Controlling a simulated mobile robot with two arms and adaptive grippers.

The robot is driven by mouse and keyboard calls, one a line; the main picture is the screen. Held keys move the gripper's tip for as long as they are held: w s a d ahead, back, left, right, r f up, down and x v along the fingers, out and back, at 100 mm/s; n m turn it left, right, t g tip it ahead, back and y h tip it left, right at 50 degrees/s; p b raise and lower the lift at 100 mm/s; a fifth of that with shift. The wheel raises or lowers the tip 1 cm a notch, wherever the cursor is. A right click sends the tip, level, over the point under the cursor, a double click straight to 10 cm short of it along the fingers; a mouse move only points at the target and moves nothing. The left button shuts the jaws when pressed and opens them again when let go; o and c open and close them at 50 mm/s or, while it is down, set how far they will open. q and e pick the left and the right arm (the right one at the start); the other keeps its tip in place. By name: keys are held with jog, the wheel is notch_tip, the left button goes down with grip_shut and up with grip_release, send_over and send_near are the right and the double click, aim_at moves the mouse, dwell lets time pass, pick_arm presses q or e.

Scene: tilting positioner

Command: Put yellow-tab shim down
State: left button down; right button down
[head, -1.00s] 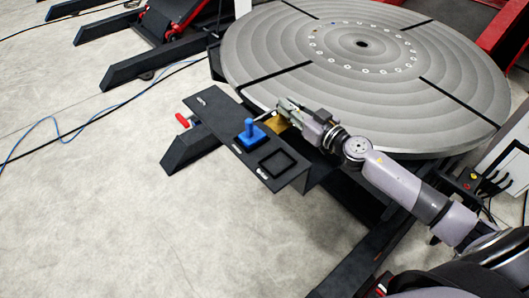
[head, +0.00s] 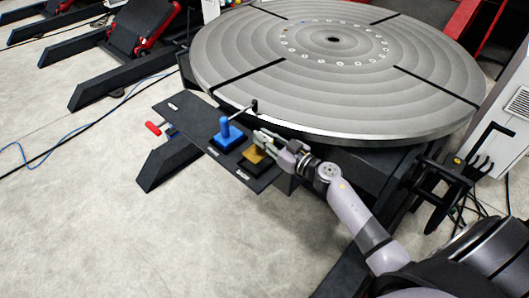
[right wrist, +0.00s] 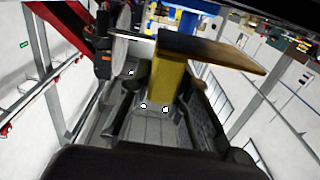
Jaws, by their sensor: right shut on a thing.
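The yellow-tab shim (head: 252,156) has a yellow tab and a flat brass-brown plate. My right gripper (head: 265,142) is shut on its tab. In the head view the shim is over the square black recess (head: 262,167) at the right end of the dark shelf. I cannot tell whether the plate touches the recess. In the right wrist view the yellow tab (right wrist: 168,82) is between the fingers, with the plate (right wrist: 212,50) beyond them. The gripper partly hides the shim in the head view. My left gripper is not in view.
A blue-handled piece (head: 226,132) stands on the shelf (head: 185,115) just left of the shim. A thin rod with a black end (head: 254,106) is behind it. The large round grey table (head: 335,85) lies close behind. The shelf's left part is mostly clear.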

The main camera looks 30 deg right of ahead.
jog(key=shift+f+b, duration=0.75)
jog(key=shift+f, duration=1.35)
jog(key=shift+f, duration=0.1)
jog(key=c, duration=1.5)
grip_release()
jog(key=b+v, duration=0.1)
jog(key=v, duration=1.1)
